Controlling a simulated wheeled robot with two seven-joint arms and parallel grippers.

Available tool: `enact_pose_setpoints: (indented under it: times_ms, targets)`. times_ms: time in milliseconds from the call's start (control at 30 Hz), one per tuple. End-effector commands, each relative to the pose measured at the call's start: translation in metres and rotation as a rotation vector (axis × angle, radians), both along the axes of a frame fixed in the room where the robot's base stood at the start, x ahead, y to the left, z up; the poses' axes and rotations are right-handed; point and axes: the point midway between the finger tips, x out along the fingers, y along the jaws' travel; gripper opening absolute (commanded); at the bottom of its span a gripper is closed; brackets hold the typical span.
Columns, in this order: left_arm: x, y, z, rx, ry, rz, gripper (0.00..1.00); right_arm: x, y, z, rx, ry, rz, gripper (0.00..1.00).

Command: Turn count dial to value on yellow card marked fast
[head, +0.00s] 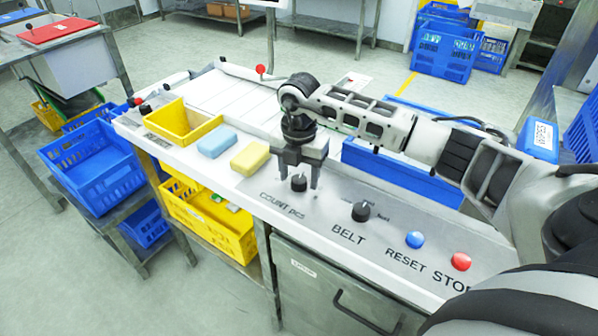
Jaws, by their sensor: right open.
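The count dial (299,184) is a small black knob on the grey control panel, above the label COUNT PCS. My right gripper (298,176) points down over the dial, with one finger on each side of it. Its jaws are open, and I cannot tell whether a finger touches the knob. The dial's pointer and scale values are too small to read. I cannot make out a yellow card marked fast. My left gripper is not in view.
A BELT knob (361,211), a blue RESET button (415,239) and a red STOP button (461,261) sit right of the dial. A blue sponge (216,142), a yellow sponge (250,158) and a yellow bin (184,122) stand to the left.

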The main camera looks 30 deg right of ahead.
Motion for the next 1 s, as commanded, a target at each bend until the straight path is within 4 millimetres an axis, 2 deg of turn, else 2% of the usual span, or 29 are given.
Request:
enact_pose_setpoints:
  times_ms: [133, 233, 700, 833, 1000]
  targets:
    - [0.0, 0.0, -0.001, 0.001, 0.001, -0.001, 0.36, 0.0, 0.0, 0.005, 0.0, 0.0, 0.001, 0.55]
    - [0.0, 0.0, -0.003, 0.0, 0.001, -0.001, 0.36, 0.001, 0.0, 0.017, 0.001, -0.002, 0.001, 0.55]
    - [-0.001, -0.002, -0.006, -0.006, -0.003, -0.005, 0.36, 0.001, 0.0, 0.125, 0.0, -0.004, 0.001, 0.55]
    - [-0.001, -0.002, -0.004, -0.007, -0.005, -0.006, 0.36, 0.0, 0.0, 0.146, -0.001, -0.003, 0.0, 0.55]
    - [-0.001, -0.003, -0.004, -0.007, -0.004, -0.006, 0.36, 0.0, 0.0, 0.158, 0.0, -0.001, -0.001, 0.55]
